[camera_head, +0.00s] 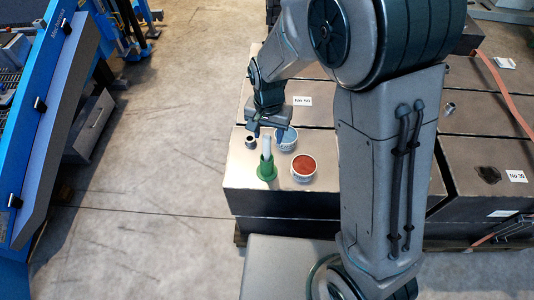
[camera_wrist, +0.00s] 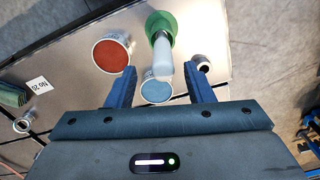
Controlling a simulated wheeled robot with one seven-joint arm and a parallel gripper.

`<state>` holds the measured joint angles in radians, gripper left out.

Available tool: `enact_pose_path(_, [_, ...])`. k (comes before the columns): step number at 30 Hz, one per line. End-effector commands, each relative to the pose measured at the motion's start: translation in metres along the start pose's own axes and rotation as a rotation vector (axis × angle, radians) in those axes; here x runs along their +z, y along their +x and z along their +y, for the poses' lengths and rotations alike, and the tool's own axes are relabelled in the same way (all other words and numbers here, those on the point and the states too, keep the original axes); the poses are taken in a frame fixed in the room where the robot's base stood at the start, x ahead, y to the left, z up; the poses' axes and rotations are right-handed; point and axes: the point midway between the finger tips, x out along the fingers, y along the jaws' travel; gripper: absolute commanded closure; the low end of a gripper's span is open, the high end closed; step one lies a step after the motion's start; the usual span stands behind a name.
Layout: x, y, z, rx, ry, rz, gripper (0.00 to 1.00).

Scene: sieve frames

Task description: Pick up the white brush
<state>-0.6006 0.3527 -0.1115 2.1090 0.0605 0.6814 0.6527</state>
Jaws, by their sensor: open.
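The white brush (camera_head: 266,148) stands upright in a green holder (camera_head: 267,169) near the left front edge of the grey box top. In the wrist view the white brush (camera_wrist: 163,60) rises from the green holder (camera_wrist: 160,24), its near end lying between the finger lines. My gripper (camera_head: 268,132) is just above and behind the brush in the head view. In the wrist view my gripper (camera_wrist: 160,70) is open, with one finger on each side of the brush and nothing held. I cannot tell whether the brush's end is level with the fingertips.
A cup with red contents (camera_head: 303,167) stands right of the holder. A cup with blue contents (camera_head: 286,138) stands behind, partly hidden by my gripper. A small metal ring (camera_head: 250,142) is at the left. The grey box (camera_head: 237,200) ends at open floor on the left.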

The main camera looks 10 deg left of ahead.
Motion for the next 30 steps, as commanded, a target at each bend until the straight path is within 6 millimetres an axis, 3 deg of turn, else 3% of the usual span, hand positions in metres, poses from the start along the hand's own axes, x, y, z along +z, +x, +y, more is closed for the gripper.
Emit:
enact_pose_path(10, [0.003, 0.044, -0.003, 0.003, 0.0, -0.003, 0.53])
enact_pose_path(20, [0.003, 0.05, -0.003, 0.001, 0.0, -0.001, 0.53])
enact_pose_path(25, [0.003, 0.05, -0.003, 0.001, 0.0, -0.001, 1.0])
enact_pose_path(30, [0.003, 0.05, -0.003, 0.001, 0.0, -0.001, 1.0])
